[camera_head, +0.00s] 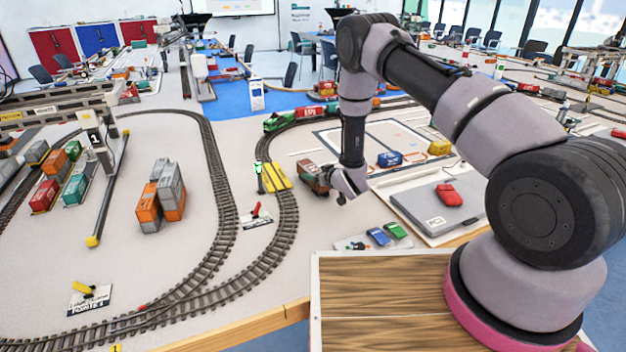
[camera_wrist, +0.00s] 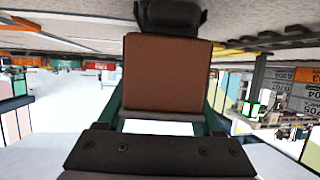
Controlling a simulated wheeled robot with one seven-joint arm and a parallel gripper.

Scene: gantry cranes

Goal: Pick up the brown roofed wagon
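The brown roofed wagon (camera_head: 313,178) stands at the right side of the curved track in the head view. My gripper (camera_head: 335,183) is low over the table, close against the wagon's right side. In the wrist view, which is upside down, a brown wagon wall (camera_wrist: 168,75) fills the middle, with a dark part above it. A dark bar of my gripper crosses the bottom of that view. The fingertips are not clearly seen, so I cannot tell whether they touch or grip the wagon.
Yellow blocks (camera_head: 274,177) lie on the track left of the wagon. A blue container (camera_head: 390,159) and a yellow one (camera_head: 439,147) stand to the right. A grey case (camera_head: 420,212) with a red object (camera_head: 449,195) lies nearer. Blue and green cars (camera_head: 379,237) sit in front.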

